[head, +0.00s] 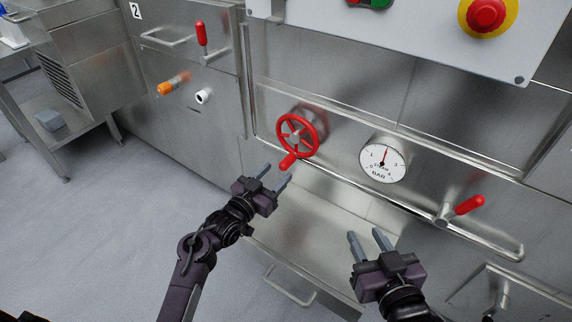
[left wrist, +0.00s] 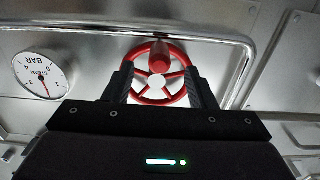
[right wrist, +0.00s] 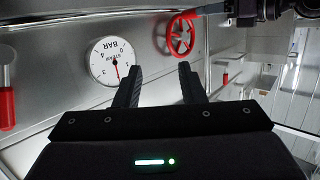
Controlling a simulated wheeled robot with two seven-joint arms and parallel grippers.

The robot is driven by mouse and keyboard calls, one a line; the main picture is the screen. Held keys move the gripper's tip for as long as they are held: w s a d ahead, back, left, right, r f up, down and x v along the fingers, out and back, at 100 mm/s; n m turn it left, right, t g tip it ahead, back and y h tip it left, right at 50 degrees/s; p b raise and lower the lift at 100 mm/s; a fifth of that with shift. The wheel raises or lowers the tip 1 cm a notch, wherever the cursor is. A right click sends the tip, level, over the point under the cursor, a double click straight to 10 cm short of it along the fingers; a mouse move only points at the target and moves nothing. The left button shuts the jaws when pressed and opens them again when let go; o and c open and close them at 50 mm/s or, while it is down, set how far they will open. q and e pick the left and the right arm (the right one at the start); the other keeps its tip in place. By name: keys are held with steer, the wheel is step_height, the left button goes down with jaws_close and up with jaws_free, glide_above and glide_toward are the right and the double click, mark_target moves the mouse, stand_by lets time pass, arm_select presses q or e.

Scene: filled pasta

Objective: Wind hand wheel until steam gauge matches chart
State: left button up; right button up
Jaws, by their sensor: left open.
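The red hand wheel (head: 313,135) is a spoked ring on the steel panel, its knob handle (head: 288,161) at the lower left of the rim in the head view. In the left wrist view the hand wheel (left wrist: 142,82) shows between and beyond the fingers. The round white steam gauge (head: 371,156) sits right of the wheel; its red needle points nearly straight up, around 2 bar. My right gripper (head: 365,237) is open and empty, below the gauge. No chart is visible.
A red lever (head: 468,205) sticks out right of the gauge. A control box with a red emergency button (head: 486,14) hangs above. A steel ledge (head: 310,222) lies below the wheel. Another unit with a red lever (head: 201,34) stands left. Floor (head: 90,225) at left is clear.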

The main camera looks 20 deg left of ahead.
mark_target(281, 168)
arm_select(q)
steer(key=b+x, duration=0.1)
steer(key=x, duration=0.3)
steer(key=shift+w+d+b, duration=0.1)
steer(key=shift+w+b, duration=0.2)
steer(key=shift+w, duration=0.05)
steer(key=shift+w+d, duration=0.2)
steer(key=shift+w, duration=0.25)
arm_select(e)
step_height(281, 168, up, 14)
steer(key=d+t+y, duration=0.1)
steer(key=t+y, duration=0.2)
steer(key=t, duration=0.4)
steer(key=shift+r, duration=0.2)
steer(key=shift+w, duration=0.1)
